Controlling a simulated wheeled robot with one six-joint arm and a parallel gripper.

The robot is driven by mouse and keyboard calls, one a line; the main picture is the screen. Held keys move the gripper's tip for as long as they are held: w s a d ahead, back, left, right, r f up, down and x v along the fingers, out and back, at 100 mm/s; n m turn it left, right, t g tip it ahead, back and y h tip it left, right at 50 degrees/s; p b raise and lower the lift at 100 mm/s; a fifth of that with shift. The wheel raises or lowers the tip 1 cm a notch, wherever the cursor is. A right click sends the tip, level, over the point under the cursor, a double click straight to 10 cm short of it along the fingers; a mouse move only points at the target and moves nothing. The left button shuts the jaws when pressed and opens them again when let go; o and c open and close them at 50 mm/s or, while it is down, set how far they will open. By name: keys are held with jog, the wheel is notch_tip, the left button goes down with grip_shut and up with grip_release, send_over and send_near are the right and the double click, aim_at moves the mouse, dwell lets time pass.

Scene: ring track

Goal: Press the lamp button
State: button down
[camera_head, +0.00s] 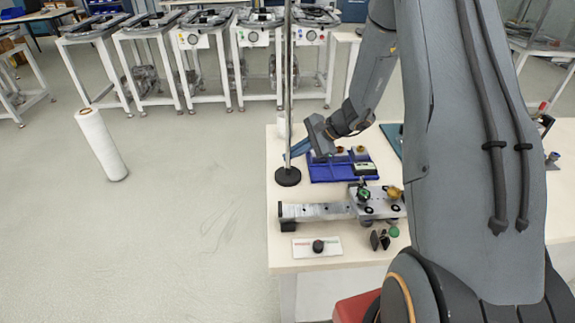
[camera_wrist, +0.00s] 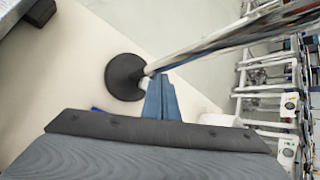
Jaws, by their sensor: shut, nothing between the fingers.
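A thin metal pole (camera_head: 289,90) on a round black base (camera_head: 288,176) stands at the left edge of the table; it looks like a lamp stand, with its top out of the picture. The base also shows in the wrist view (camera_wrist: 125,76). My gripper (camera_head: 290,153) is above the table close to the pole, its blue fingers shut and empty. In the wrist view the fingers (camera_wrist: 160,98) lie just beside the base and pole; I cannot tell whether they touch. A white plate with a dark knob (camera_head: 318,246) lies at the table's near left. No button is clearly identifiable as the lamp's.
The cream table (camera_head: 295,258) holds a blue tray (camera_head: 325,170) under my gripper and a grey metal fixture (camera_head: 315,211) nearer me. A white cylinder (camera_head: 102,145) stands on the floor at left. White-framed stations (camera_head: 205,65) line the back. The floor at left is open.

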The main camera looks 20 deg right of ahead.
aim_at(291, 169)
notch_tip(291, 169, up, 5)
jog(key=p, duration=0.3)
jog(key=shift+r, duration=0.2)
dwell(0.3)
